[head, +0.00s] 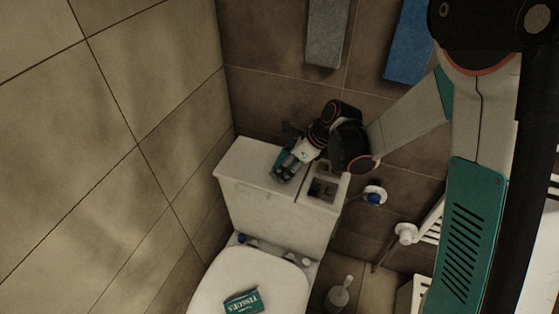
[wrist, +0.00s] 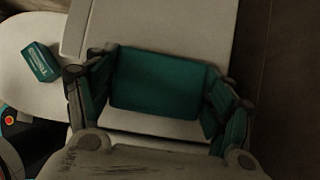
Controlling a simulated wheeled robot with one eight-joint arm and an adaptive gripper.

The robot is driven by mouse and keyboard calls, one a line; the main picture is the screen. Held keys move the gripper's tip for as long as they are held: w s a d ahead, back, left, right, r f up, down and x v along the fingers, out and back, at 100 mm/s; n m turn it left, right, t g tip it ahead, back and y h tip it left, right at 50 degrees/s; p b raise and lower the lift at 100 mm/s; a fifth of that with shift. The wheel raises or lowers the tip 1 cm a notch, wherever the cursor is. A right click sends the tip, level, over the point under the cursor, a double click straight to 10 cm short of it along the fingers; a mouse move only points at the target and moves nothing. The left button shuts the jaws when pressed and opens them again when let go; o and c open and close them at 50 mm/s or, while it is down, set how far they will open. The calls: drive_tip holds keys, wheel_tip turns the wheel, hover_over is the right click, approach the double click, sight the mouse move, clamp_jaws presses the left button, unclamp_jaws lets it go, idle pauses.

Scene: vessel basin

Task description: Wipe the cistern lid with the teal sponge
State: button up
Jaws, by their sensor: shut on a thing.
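The white cistern lid (head: 245,158) tops the toilet tank in the head view, and its pale surface (wrist: 195,28) fills the upper middle of the wrist view. My gripper (head: 284,170) is low over the middle of the lid. The teal sponge (wrist: 160,80) sits between the two fingers of my gripper (wrist: 158,98) in the wrist view, and the gripper is shut on it. The sponge is over the lid; I cannot tell whether it touches. In the head view the sponge is hard to tell from the teal fingers.
A teal tissue box (head: 243,301) lies on the closed toilet seat (head: 265,272). An opening with a dark recess (head: 323,187) is at the cistern's right end. A tiled wall (head: 110,150) rises at left. Grey (head: 327,32) and blue (head: 408,42) towels hang behind.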

sight(252, 159)
drive_tip(key=shift+s+d, duration=0.3)
drive_tip(key=shift+d, duration=0.65)
drive_tip(key=shift+w+a, duration=0.1)
drive_tip(key=shift+w+a+r, duration=0.1)
drive_tip(key=shift+w+a, duration=0.1)
drive_tip(key=shift+a, duration=0.45)
drive_tip(key=shift+w+a+r, duration=0.1)
drive_tip(key=shift+w+a, duration=0.15)
drive_tip(key=shift+a, duration=0.35)
drive_tip(key=shift+w+a, duration=0.2)
drive_tip(key=shift+a, duration=0.45)
drive_tip(key=shift+w+a+f, duration=0.1)
drive_tip(key=shift+w+a, duration=0.25)
drive_tip(key=shift+a, duration=0.75)
drive_tip(key=shift+w+a+f, duration=0.1)
drive_tip(key=shift+w+a, duration=0.3)
drive_tip(key=shift+a, duration=0.75)
drive_tip(key=shift+w+a+f, duration=0.1)
drive_tip(key=shift+w+a, duration=0.25)
drive_tip(key=shift+a, duration=0.75)
drive_tip(key=shift+r, duration=0.15)
drive_tip(key=shift+w+a+r+p, duration=0.1)
drive_tip(key=shift+r+p, duration=1.85)
drive_tip(key=shift+r, duration=0.95)
